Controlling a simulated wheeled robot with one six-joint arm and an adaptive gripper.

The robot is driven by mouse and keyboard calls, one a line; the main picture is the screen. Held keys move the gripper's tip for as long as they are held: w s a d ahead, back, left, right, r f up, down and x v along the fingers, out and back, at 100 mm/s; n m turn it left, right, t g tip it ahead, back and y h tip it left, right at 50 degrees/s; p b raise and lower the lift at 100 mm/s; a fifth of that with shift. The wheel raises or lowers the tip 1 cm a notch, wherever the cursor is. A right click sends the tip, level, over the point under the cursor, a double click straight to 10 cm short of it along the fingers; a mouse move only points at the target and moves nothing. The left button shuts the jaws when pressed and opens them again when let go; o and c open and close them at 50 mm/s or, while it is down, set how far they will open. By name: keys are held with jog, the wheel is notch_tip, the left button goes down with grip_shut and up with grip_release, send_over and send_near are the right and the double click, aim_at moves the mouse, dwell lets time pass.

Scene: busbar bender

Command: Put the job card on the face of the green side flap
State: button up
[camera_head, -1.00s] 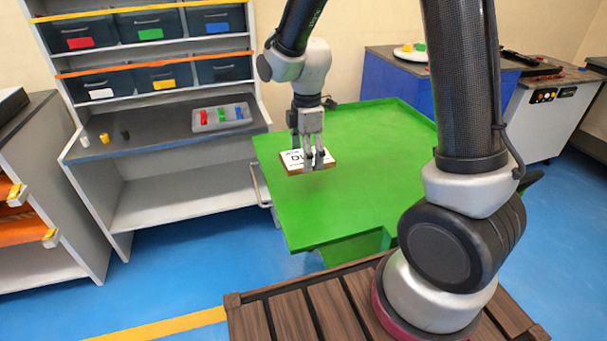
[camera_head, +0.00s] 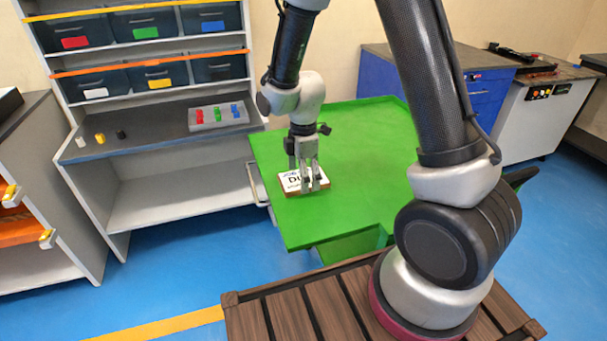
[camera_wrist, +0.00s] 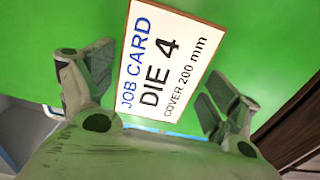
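The job card (camera_head: 294,182) is a white-labelled plate with a brown edge. It is at the left part of the green side flap (camera_head: 370,160), label up, and looks flat on or just above its face; a small gap cannot be ruled out. My gripper (camera_head: 309,184) points down over it, with its fingers at the card's two long edges. In the wrist view the label (camera_wrist: 160,65) reads "JOB CARD DIE 4 COVER 200 mm" between the finger pads (camera_wrist: 155,85), against green.
A grey shelf unit (camera_head: 165,195) with bins stands left of the flap, and a handle (camera_head: 258,184) is at the flap's left edge. A blue cabinet (camera_head: 487,95) is behind at right. The flap's face right of the card is clear.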

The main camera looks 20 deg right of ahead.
jog(key=shift+r, duration=0.1)
dwell(0.3)
notch_tip(320, 180, up, 12)
jog(key=s+d+r+m+t, duration=0.2)
jog(key=s+d+r+m, duration=0.5)
jog(key=s+m, duration=0.2)
jog(key=s+d+r+m+t, duration=0.2)
jog(key=s+d+r+m, duration=0.5)
jog(key=s, duration=0.4)
jog(key=shift+s+d+r+m, duration=0.3)
jog(key=shift+r+m, duration=0.15)
jog(key=shift+m, duration=0.55)
